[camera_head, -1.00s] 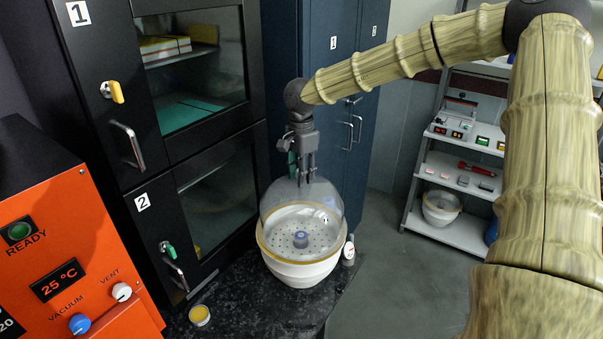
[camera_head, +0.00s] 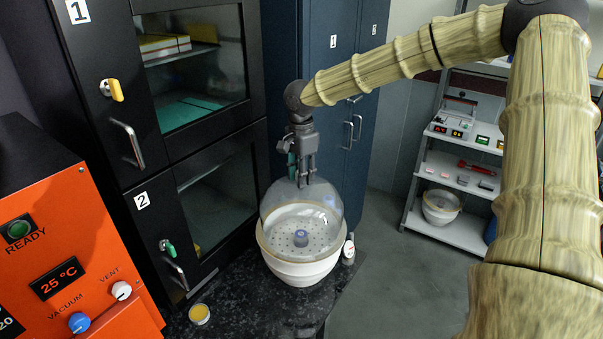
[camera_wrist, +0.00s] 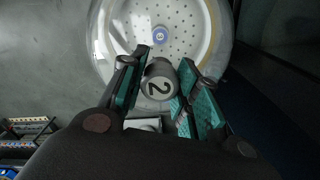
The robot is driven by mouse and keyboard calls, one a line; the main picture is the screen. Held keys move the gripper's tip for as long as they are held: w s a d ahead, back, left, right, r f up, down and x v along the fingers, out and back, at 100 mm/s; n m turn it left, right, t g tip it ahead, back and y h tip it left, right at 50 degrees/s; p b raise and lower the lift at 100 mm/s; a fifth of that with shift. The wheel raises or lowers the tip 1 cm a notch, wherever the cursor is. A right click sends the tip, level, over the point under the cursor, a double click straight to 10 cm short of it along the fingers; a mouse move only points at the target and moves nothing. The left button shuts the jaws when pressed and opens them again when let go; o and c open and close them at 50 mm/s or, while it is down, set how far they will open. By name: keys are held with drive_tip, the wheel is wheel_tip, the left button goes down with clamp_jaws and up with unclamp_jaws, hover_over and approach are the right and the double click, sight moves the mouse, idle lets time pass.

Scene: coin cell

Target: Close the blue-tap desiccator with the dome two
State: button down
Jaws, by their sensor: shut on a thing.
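The clear dome (camera_head: 330,205) hangs from my gripper (camera_head: 305,182) over the white desiccator bowl (camera_head: 300,275). The wrist view shows its grey knob (camera_wrist: 158,85), marked 2, between the teal-padded fingers of my gripper (camera_wrist: 163,88), which is shut on it. The dome's lower edge is at or just above the bowl's rim and looks slightly off to the left and back; I cannot tell whether they touch. Inside the bowl is a perforated white plate (camera_head: 282,232) with a small blue-purple capped jar (camera_head: 301,239) on it. I cannot make out a blue tap.
A small yellow-topped tub (camera_head: 199,314) is on the dark bench (camera_head: 250,310). An orange oven (camera_head: 85,250) and black cabinets (camera_head: 150,165) are at left. Another white bowl (camera_head: 441,208) is on the right shelf.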

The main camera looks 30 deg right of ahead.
drive_tip(key=shift+f, duration=0.15)
drive_tip(key=c, duration=1)
unclamp_jaws()
wheel_tip(320, 180, up, 12)
drive_tip(key=shift+f, duration=0.1)
drive_tip(key=shift+s+d, duration=0.1)
